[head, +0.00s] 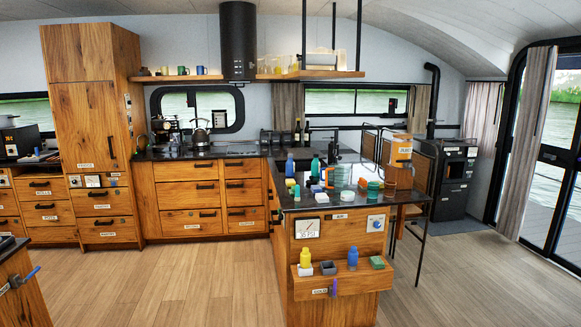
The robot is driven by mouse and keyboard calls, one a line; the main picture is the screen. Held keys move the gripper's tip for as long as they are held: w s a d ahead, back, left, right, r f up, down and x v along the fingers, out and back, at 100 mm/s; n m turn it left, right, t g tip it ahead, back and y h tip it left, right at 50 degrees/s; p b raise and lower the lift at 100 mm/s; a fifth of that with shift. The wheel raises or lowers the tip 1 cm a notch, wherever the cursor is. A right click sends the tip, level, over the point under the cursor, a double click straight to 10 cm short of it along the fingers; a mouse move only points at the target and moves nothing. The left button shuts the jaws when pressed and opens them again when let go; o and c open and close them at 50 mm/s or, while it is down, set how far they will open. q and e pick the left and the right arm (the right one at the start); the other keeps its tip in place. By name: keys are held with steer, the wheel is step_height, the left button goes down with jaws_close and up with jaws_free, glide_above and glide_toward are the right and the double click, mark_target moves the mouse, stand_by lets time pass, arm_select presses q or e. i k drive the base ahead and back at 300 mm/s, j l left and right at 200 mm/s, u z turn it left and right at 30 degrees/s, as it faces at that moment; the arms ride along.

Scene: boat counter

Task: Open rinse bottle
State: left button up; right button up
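Several small bottles stand on and below the dark-topped wooden counter (352,226). A blue bottle (290,166) and a teal bottle (315,168) stand upright toward its back left. A yellow bottle (305,258) and another blue bottle (353,258) stand on the low wooden ledge at its front. I cannot tell which of these is the rinse bottle; labels are too small to read, and whether caps are on is unclear. Neither of my grippers shows in the head view.
A grey container (328,268) sits between the ledge bottles. A black stove (456,178) stands at the right. The wooden floor (190,285) is clear in front.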

mark_target(289, 165)
steer(key=i+j+u, duration=0.3)
steer(key=i, duration=0.6)
steer(key=i+u, duration=0.25)
steer(key=i, duration=0.7)
steer(key=i+z, duration=0.1)
steer(key=i, duration=0.45)
steer(key=i+j+z, duration=0.1)
steer(key=i, duration=0.45)
steer(key=i+j+z, duration=0.1)
steer(key=i, duration=0.45)
